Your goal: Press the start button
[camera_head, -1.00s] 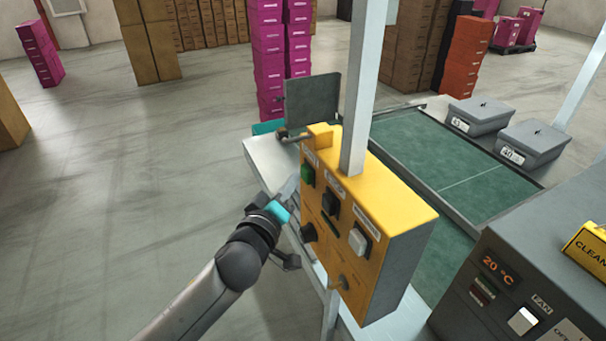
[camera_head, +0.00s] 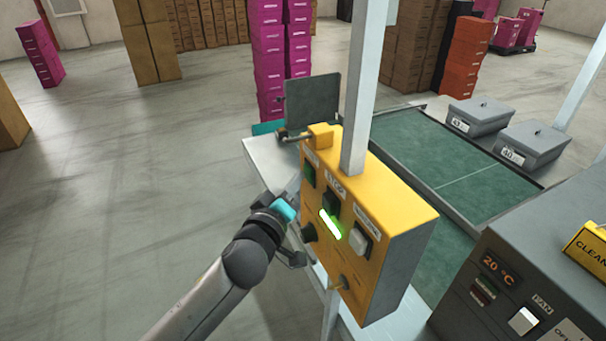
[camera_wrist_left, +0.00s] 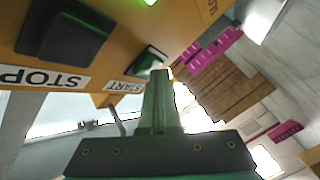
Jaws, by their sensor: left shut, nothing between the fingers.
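The yellow control box (camera_head: 385,215) stands on a post beside the conveyor. Its green start button (camera_head: 309,175) is at the upper left of the face; it also shows in the left wrist view (camera_wrist_left: 147,61), beside the START label. The black stop button (camera_head: 332,202) is to its right. A slot-shaped lamp (camera_head: 330,224) below glows bright green. My left gripper (camera_head: 296,183) is shut and empty, its tips at the start button's edge. In the left wrist view the fingertips (camera_wrist_left: 160,74) overlap the button; I cannot tell whether they touch. My right gripper is not in view.
A white button (camera_head: 359,241) and a black knob (camera_head: 309,232) share the box face. A grey machine (camera_head: 500,290) stands at the right. Grey lidded boxes (camera_head: 480,115) sit beside the green conveyor (camera_head: 440,165). Open floor lies to the left.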

